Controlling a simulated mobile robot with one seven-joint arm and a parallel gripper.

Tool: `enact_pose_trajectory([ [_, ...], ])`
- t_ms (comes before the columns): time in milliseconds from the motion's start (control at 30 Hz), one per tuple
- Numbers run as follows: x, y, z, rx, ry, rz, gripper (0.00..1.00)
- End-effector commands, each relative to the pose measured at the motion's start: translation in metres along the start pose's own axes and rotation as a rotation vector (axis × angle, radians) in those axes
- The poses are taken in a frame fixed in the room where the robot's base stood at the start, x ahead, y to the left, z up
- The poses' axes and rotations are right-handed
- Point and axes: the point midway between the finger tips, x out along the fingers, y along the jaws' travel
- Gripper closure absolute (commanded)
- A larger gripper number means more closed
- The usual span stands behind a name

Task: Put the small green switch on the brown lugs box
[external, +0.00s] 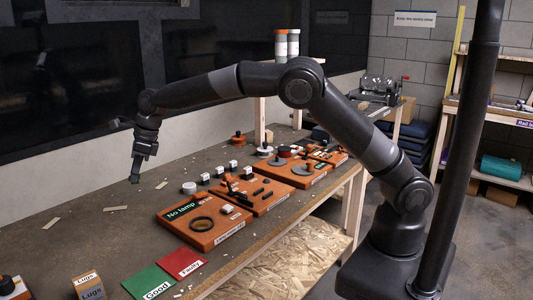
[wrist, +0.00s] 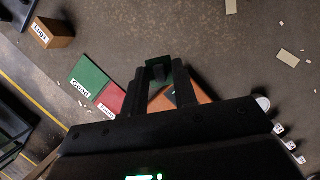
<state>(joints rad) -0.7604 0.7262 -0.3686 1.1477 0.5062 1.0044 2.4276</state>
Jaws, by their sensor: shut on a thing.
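My gripper (external: 137,178) hangs over the far part of the workbench, pointing down. In the wrist view my gripper (wrist: 160,85) is shut on a small dark green thing (wrist: 158,66), which looks like the green switch. It is too small and dark to make out in the external view. The brown lugs box (external: 91,290) stands on the bench at the bottom left, well apart from my gripper. It also shows at the upper left of the wrist view (wrist: 60,42), with its "Lugs" label.
A green "Good" mat (external: 148,281) and a red "Faulty" mat (external: 182,263) lie near the box. Orange boards (external: 172,214) with mounted parts line the bench's front side. An orange and black part (external: 10,287) sits left of the box. Flat scraps (external: 115,208) lie on otherwise bare bench.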

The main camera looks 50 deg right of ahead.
Motion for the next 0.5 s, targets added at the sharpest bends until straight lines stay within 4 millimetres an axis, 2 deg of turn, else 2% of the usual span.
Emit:
enact_pose_trajectory([
  [33,0.003,0.028,0.013,-0.029,-0.001,0.011,0.95],
  [200,0.009,0.102,0.041,-0.094,-0.005,0.037,0.95],
  [333,0.011,0.14,0.052,-0.125,-0.007,0.05,0.95],
  [500,0.013,0.165,0.058,-0.144,-0.008,0.058,0.95],
])
